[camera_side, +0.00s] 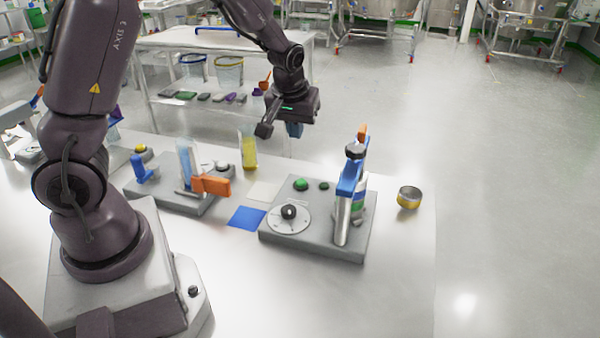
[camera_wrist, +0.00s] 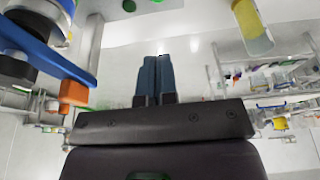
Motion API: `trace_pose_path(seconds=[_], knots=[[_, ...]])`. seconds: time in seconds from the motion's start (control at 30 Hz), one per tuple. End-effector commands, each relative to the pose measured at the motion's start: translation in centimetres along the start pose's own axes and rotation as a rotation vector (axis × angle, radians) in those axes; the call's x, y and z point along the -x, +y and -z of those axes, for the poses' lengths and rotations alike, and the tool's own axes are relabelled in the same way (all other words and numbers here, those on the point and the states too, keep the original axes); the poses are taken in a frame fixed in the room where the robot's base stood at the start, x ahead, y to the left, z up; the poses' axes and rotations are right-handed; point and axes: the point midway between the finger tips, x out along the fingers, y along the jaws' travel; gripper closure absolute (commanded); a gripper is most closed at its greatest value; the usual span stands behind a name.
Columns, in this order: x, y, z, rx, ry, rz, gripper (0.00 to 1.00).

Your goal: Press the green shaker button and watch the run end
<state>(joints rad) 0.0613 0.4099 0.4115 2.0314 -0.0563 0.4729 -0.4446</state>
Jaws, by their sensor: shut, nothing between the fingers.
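The green button (camera_side: 301,184) sits on top of the grey shaker base (camera_side: 320,240), with a smaller dark green button (camera_side: 324,185) to its right. A round dial with a black knob (camera_side: 289,212) is in front of it. An upright cylinder stack with a blue clamp (camera_side: 348,187) stands at the base's right side; the clamp also shows at left in the wrist view (camera_wrist: 45,45). My gripper (camera_side: 295,133) is raised above and behind the base, apart from the button. Its blue fingers are together and empty in the wrist view (camera_wrist: 155,62). A green round shape (camera_wrist: 129,5) shows at that view's top edge.
A yellow-filled cylinder (camera_side: 249,150) stands left of my gripper. A second grey device with an orange part (camera_side: 211,184) is further left. A blue square (camera_side: 246,217) and a pale square lie between the devices. A yellow-banded tin (camera_side: 409,196) stands at right.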

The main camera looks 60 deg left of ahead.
Motion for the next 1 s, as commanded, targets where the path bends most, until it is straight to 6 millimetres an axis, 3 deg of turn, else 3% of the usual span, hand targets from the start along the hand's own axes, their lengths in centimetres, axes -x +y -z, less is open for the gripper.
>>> trace_pose_path(seconds=[0.37,0.8,1.0], knots=[[-1.1,-0.1,-0.1,-0.003,-0.004,0.003,1.00],[-9.9,-0.1,-0.1,-0.003,-0.006,0.003,1.00],[-12.7,-0.1,-0.9,-0.004,-0.005,0.002,1.00]])
